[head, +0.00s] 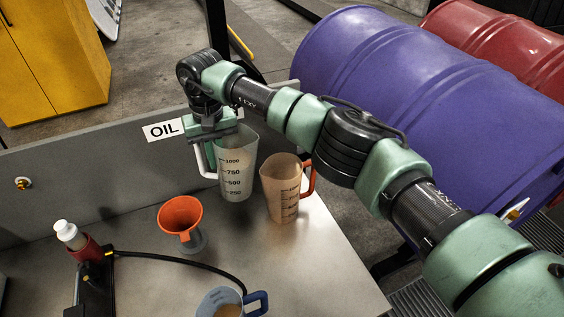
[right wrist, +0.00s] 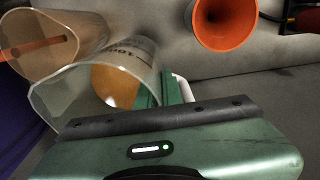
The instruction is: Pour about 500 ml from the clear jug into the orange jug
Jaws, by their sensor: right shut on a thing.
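The clear jug (head: 238,170), with a white handle and printed volume marks, stands upright on the grey bench in the head view. In the right wrist view I look into the clear jug (right wrist: 60,92) and see amber liquid. My right gripper (head: 208,140) is shut on it at the upper handle side; the exact contact is partly hidden. The orange jug (head: 281,190), tinted, with an orange handle and dark marks, stands just right of the clear jug. The orange jug also shows at upper left in the right wrist view (right wrist: 30,32). My left gripper is not in view.
An orange funnel (head: 180,214) stands front left of the jugs. A blue-handled jug (head: 228,303) with amber contents is at the front edge. A white-capped bottle (head: 70,234) sits in a stand with a black hose. A low wall (head: 90,180) with an OIL label runs behind.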

